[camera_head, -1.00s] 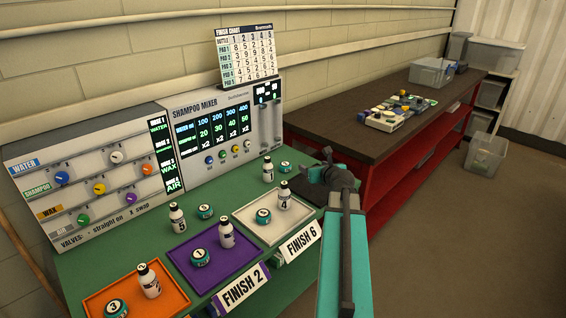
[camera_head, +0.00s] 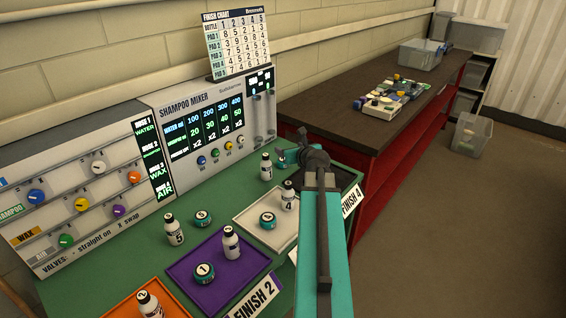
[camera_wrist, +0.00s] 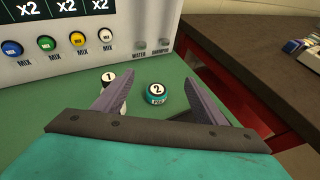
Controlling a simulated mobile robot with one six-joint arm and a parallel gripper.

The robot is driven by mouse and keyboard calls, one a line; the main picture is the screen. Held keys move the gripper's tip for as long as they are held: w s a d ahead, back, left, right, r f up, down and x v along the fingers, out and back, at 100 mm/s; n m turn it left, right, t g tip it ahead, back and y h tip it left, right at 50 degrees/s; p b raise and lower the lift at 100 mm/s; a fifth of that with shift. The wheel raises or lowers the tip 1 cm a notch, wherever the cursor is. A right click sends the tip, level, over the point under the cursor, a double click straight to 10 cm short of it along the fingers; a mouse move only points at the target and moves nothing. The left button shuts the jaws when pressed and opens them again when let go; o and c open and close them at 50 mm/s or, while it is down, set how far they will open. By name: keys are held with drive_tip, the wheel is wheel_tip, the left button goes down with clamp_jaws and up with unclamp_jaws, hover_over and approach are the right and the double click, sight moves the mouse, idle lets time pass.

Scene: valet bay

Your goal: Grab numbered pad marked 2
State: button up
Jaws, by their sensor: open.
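The numbered pad marked 2 (camera_wrist: 156,94) is a small round teal pad with a white top, on the green bench top in the wrist view. My gripper (camera_wrist: 156,79) is open, with its two dark fingers spread to either side of the pad in that view. No contact shows. A bottle marked 1 (camera_wrist: 109,77) stands close to the left finger, which hides part of it. In the head view my gripper (camera_head: 291,157) is at the far right of the bench, beside that bottle (camera_head: 266,168); I cannot clearly separate the pad from the teal wrist there.
The shampoo mixer (camera_head: 215,120) stands behind the bench. A white tray (camera_head: 250,208), a purple tray (camera_head: 185,270) and an orange tray (camera_head: 120,308) hold bottles and pads. A dark table (camera_head: 345,125) adjoins on the right, with a clear tub (camera_head: 422,55).

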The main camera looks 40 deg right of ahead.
drive_tip(key=shift+d+f, duration=0.1)
drive_tip(key=shift+f, duration=0.05)
wheel_tip(320, 180, down, 8)
drive_tip(key=shift+r+b, duration=0.15)
drive_tip(key=shift+b, duration=0.2)
drive_tip(key=shift+x, duration=1.25)
drive_tip(key=shift+p+x, duration=0.45)
drive_tip(key=shift+x, duration=2.05)
drive_tip(key=shift+s, duration=0.1)
drive_tip(key=shift+c, duration=0.4)
drive_tip(key=c, duration=1)
